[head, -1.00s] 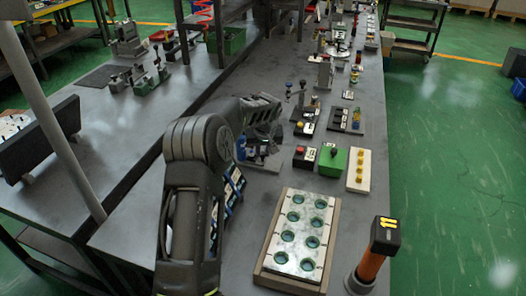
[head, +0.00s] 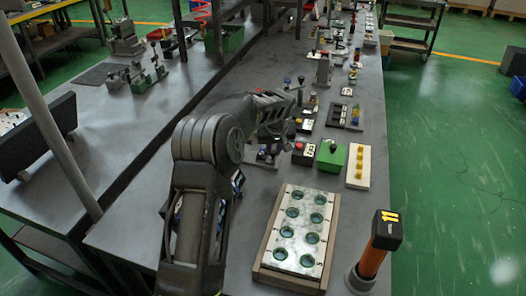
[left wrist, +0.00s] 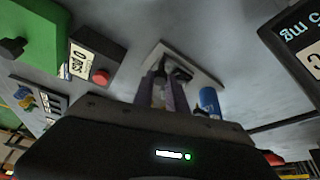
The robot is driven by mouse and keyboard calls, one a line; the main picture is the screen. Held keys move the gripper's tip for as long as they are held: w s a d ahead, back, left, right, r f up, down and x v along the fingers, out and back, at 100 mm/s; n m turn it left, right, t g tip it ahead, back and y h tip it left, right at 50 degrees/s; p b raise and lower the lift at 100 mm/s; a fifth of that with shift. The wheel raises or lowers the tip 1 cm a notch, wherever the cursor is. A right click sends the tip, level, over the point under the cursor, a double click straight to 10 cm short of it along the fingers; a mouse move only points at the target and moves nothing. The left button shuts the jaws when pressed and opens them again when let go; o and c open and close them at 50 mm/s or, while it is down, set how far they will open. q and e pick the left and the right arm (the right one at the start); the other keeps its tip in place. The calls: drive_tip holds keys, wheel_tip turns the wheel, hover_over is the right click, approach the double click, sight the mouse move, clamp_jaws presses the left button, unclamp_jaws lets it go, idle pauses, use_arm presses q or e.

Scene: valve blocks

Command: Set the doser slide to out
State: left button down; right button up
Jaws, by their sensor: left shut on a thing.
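My left gripper (left wrist: 166,84) shows in the left wrist view with its two purple-grey fingers close together. They are shut on a small dark part (left wrist: 182,73), which I take for the doser slide's handle, on a pale plate (left wrist: 205,72). The fingers hide much of it, and the slide's position cannot be read. A blue cylinder (left wrist: 208,101) stands beside the fingers. In the head view my left arm reaches to the small device (head: 267,152) left of the red-button box. The hand covers most of it. My right gripper is not in view.
Beside it stand the red-button box (head: 303,153) and a green box (head: 332,155). Nearer are a tray with round green-rimmed holes (head: 298,237) and an orange-handled tool (head: 371,262). More small devices line the bench behind.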

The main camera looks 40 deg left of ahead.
use_arm(q)
drive_tip(key=shift+w+d, duration=0.25)
drive_tip(key=shift+d, duration=0.5)
drive_tip(key=c, duration=1.6)
unclamp_jaws()
drive_tip(key=shift+d, duration=0.1)
drive_tip(key=b+v, duration=0.1)
drive_tip(key=v, duration=0.6)
drive_tip(key=shift+r, duration=0.35)
drive_tip(key=shift+s, duration=0.15)
